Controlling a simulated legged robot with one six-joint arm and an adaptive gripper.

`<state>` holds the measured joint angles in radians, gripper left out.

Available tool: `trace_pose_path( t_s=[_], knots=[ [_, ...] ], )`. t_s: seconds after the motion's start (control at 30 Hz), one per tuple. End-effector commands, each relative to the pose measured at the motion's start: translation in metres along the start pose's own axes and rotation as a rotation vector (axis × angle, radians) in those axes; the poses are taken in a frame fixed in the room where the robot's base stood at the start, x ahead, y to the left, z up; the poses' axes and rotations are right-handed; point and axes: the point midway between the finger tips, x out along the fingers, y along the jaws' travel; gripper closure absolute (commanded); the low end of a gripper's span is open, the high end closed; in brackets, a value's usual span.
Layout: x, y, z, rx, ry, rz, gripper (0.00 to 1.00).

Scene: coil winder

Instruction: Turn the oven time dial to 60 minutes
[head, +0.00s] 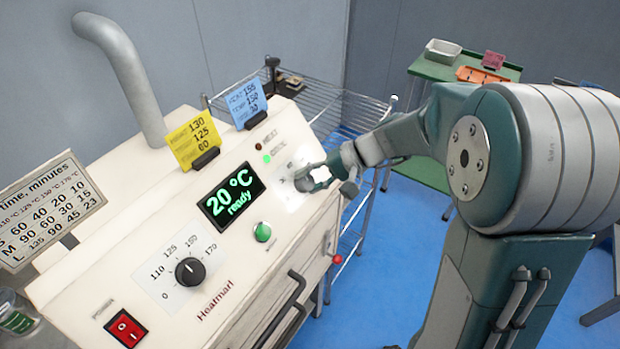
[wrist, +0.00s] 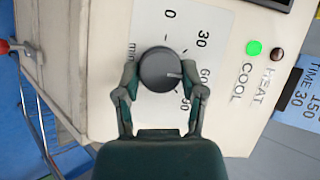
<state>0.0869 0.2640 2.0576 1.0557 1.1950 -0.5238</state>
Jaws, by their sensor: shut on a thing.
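The time dial (wrist: 160,66) is a dark round knob on a white scale plate (wrist: 146,27) marked 0, 30, 60 and 90, seen sideways in the wrist view. Its light pointer line points right, about at the 60 mark. My gripper (wrist: 161,82) is shut on the dial, with one finger on each side of it. In the head view my gripper (head: 325,178) is at the far right part of the oven's panel and largely hides the time dial. The oven (head: 150,205) is a cream box with a sloped front panel.
The display (head: 231,197) reads 20 °C ready. A temperature dial (head: 190,271), a green button (head: 262,231) and a red power switch (head: 125,328) are on the panel. A yellow card (head: 194,142) and a blue card (head: 246,103) stand along its top. The green COOL lamp (wrist: 254,48) is lit.

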Motion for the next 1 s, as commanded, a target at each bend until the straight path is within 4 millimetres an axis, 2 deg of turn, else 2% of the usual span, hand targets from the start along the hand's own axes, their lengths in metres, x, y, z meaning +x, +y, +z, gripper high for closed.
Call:
trace_pose_path(
  t_s=[0.57,0.6,0.63,0.67,1.0],
  knots=[
    [0.0014,0.0039,0.0007,0.032,-0.001,-0.009,0.95],
    [0.0014,0.0039,0.0006,0.032,-0.001,-0.008,0.34],
    [0.0014,0.0039,0.0006,0.032,0.000,-0.008,0.21],
    [0.0013,0.0037,0.0005,0.032,0.000,-0.009,0.13],
    [0.0005,0.0015,0.0003,0.028,0.001,-0.012,0.13]
  ],
)
